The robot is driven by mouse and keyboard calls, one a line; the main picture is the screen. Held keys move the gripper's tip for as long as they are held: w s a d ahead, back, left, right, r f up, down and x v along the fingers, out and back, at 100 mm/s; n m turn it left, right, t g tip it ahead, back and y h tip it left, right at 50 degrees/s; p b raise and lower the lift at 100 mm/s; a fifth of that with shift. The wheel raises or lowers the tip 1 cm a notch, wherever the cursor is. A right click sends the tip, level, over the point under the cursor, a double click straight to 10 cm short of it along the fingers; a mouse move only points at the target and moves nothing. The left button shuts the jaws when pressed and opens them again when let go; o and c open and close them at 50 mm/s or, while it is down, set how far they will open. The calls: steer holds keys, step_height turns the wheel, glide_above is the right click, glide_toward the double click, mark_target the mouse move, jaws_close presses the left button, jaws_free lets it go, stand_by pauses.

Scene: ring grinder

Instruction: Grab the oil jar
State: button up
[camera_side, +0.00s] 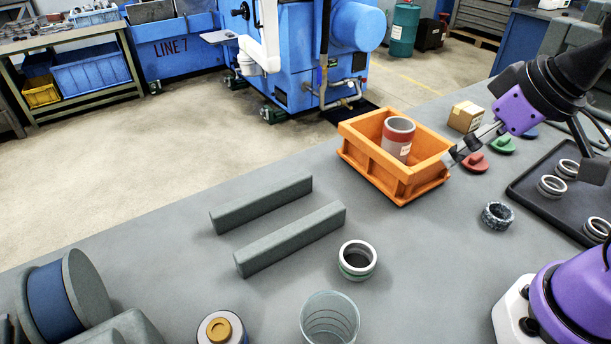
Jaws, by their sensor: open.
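No jar in view is clearly marked as the oil jar. A clear open glass jar (330,320) stands at the front edge of the picture, its lower part cut off. A round container with a brass-coloured cap (221,329) stands to its left, also partly cut off. A red and grey cylinder with a white label (398,139) stands upright in an orange crate (385,178). My gripper (461,155) is open and empty at the crate's right end, well apart from the glass jar. I cannot tell whether its tips touch the crate.
Two grey bars (290,238) lie left of a white ring with a green band (357,260). A dark ring (497,215) lies near a black tray (538,190) of metal rings. A cardboard box (466,116) and coloured knobs (475,162) sit near my gripper.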

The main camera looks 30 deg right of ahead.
steer(key=w+a+n+g+y, duration=0.1)
steer(key=w+a+n+g, duration=0.1)
steer(key=a, duration=0.4)
steer(key=n+g+h, duration=0.1)
steer(key=n+g, duration=0.3)
glide_above(327, 336)
steer(key=s+a, duration=0.1)
step_height(327, 336, down, 3)
steer(key=f, duration=0.5)
steer(key=shift+s+a, duration=0.2)
steer(key=shift+s, duration=0.05)
steer(key=shift+a+f, duration=0.1)
steer(key=shift+f, duration=2.75)
steer(key=c, duration=1)
